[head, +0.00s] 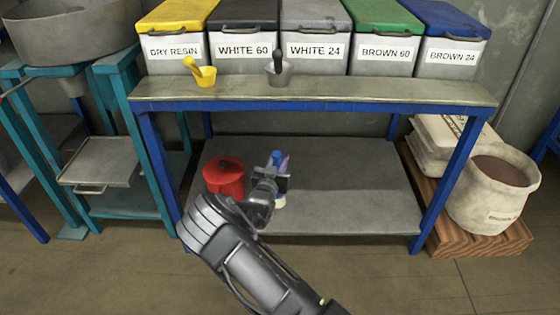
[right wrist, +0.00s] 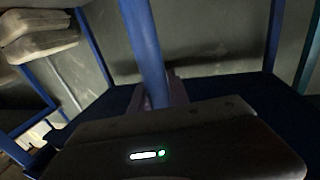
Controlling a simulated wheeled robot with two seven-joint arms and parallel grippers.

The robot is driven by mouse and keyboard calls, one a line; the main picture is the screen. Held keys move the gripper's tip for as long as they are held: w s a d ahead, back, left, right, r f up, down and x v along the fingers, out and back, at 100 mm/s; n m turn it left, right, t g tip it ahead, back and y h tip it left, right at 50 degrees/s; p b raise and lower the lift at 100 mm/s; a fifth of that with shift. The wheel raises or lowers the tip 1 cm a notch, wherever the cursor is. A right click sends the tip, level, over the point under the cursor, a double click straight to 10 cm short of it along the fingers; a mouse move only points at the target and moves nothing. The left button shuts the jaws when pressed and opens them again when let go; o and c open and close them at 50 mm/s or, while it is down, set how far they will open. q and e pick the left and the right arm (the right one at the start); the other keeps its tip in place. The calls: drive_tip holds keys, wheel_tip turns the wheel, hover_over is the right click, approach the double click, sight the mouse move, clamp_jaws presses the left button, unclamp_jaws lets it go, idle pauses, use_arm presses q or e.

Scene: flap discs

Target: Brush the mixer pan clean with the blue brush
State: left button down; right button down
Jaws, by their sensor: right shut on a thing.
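The mixer pan (head: 95,38) is a wide grey round pan at the upper left of the head view, on a teal stand and cut off by the picture edge. Its inside shows only in part. My right gripper (head: 273,172) is low in front of the bench, over its lower shelf. It is shut on the blue brush (head: 277,156), whose blue handle end shows above the fingers and pale bristles below. In the right wrist view the blue handle (right wrist: 147,45) rises from between the fingers. My left gripper is not in view.
A red lidded pot (head: 224,177) stands on the lower shelf (head: 350,190), close left of my right gripper. The bench top (head: 350,92) above carries a yellow scoop cup (head: 206,77), a grey one (head: 279,77) and labelled bins. A tray (head: 100,160) sits under the pan. The shelf's right side is clear.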

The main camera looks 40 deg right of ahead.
idle(0.3)
drive_tip(key=w+a+r+n+t+y, duration=0.2)
drive_tip(key=a+r, duration=0.6)
drive_tip(key=s+a+r+n+t+y, duration=0.1)
drive_tip(key=s+a+r+y, duration=0.1)
drive_tip(key=a, duration=0.5)
drive_tip(key=s+a+r+n+t+y, duration=0.1)
drive_tip(key=s+a+r+n+y, duration=0.1)
drive_tip(key=s+a+r, duration=0.2)
drive_tip(key=s+a+r+n+t+y, duration=0.2)
drive_tip(key=a+r, duration=0.4)
drive_tip(key=a, duration=0.5)
drive_tip(key=shift+s+a+y, duration=0.4)
drive_tip(key=shift+s+y, duration=0.1)
drive_tip(key=shift+s, duration=0.2)
drive_tip(key=shift+r, duration=0.1)
